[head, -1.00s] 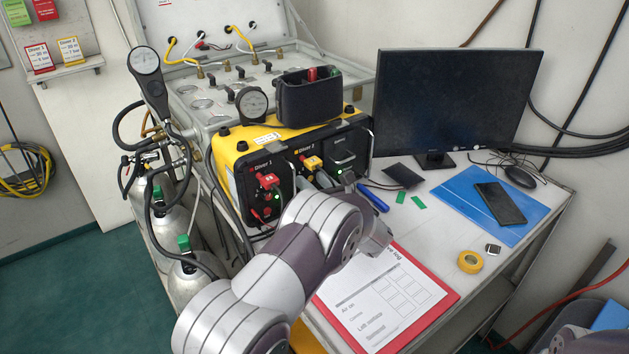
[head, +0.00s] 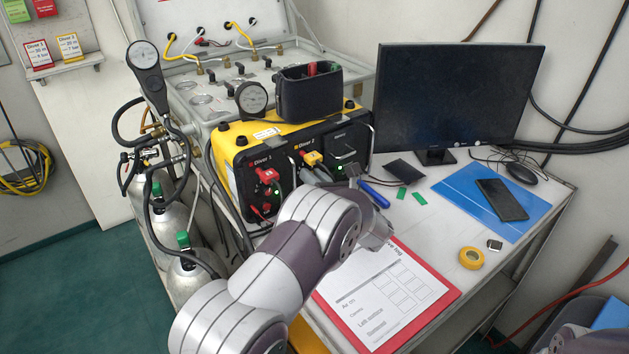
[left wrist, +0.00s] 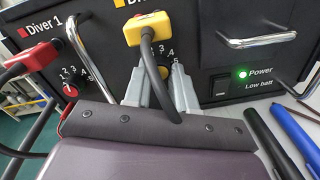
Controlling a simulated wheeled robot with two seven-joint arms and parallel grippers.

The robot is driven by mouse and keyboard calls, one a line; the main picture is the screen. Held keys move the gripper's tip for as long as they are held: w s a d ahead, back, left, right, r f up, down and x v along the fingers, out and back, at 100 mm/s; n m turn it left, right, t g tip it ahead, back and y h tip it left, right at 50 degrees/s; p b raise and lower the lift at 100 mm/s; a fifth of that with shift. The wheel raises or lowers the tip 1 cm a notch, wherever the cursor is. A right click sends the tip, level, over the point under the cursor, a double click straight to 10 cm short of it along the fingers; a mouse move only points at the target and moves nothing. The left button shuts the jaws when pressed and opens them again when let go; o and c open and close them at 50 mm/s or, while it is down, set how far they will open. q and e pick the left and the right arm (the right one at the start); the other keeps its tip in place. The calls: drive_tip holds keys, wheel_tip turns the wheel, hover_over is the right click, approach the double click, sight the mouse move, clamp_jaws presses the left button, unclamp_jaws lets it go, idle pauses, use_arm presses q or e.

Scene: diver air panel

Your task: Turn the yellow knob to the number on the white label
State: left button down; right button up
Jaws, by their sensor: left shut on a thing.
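The yellow knob (left wrist: 172,104) is under the Diver 2 heading on the black front panel, with a number scale beside it in the left wrist view. The grey fingers of my left gripper (left wrist: 160,88) stand on either side of it and are shut on it. A black cable from the yellow plug (left wrist: 147,28) crosses in front, so most of the knob and its pointer are hidden. The numbers 3, 4 and 5 show to the right. A white label (head: 267,133) lies on top of the yellow case (head: 230,133); its print is too small to read. My right gripper is not in view.
A red plug (left wrist: 30,60) and red knob (left wrist: 70,90) sit left under Diver 1. Metal handles stick out of the panel. Pens, a red clipboard (head: 450,296), yellow tape (head: 471,258) and a monitor (head: 455,100) are on the bench. Cylinders and hoses stand at left.

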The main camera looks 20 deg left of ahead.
use_arm(q)
drive_tip(key=m+b, duration=0.1)
drive_tip(key=m, duration=0.1)
drive_tip(key=shift+m, duration=0.4)
drive_tip(key=m, duration=0.2)
drive_tip(key=shift+m, duration=0.3)
drive_tip(key=m, duration=0.3)
drive_tip(key=shift+r, duration=0.1)
drive_tip(key=shift+m+g+p, duration=0.3)
drive_tip(key=shift+m+g, duration=0.1)
drive_tip(key=shift+m, duration=1.2)
drive_tip(key=c, duration=0.9)
unclamp_jaws()
